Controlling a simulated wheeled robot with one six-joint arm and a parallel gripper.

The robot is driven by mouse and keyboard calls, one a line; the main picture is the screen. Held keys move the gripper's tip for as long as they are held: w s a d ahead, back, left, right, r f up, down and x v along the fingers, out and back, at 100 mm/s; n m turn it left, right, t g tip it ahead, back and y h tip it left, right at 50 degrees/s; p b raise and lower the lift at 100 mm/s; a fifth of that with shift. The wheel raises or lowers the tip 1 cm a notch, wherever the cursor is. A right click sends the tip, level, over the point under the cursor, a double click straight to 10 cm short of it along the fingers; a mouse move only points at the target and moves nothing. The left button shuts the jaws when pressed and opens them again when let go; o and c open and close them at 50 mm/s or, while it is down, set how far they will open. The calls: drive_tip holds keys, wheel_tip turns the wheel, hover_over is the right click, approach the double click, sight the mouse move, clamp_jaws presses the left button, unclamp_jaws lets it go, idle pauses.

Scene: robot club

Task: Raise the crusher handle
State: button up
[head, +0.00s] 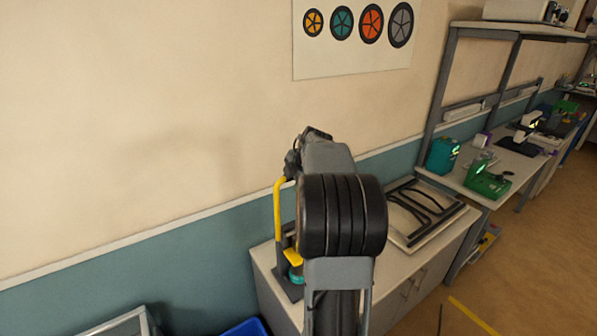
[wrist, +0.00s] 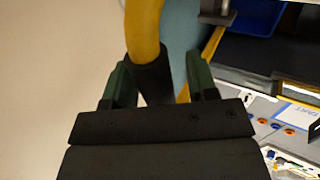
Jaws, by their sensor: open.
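The crusher (head: 287,290) stands at the left end of a white cabinet, against the wall. Its yellow handle (head: 278,212) points up and bends right at the top, towards my gripper (head: 294,160). A teal can (head: 296,273) sits low in the crusher. In the wrist view, the yellow handle (wrist: 144,35) ends in a black grip (wrist: 153,80). The two green-dark fingers of my gripper (wrist: 160,80) stand open, one on each side of the grip, with gaps visible. My arm hides the crusher's right side and part of the gripper in the head view.
A framed panel with black bars (head: 425,210) lies on the cabinet top (head: 450,238), right of my arm. A blue bin (head: 246,328) stands at lower left. A shelved workbench (head: 462,180) is further right. The floor (head: 530,275) at right is mostly clear.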

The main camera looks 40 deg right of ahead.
drive_tip(key=b+v, duration=0.1)
drive_tip(key=v, duration=1.2)
drive_tip(key=shift+s+r, duration=0.15)
drive_tip(key=shift+c, duration=0.4)
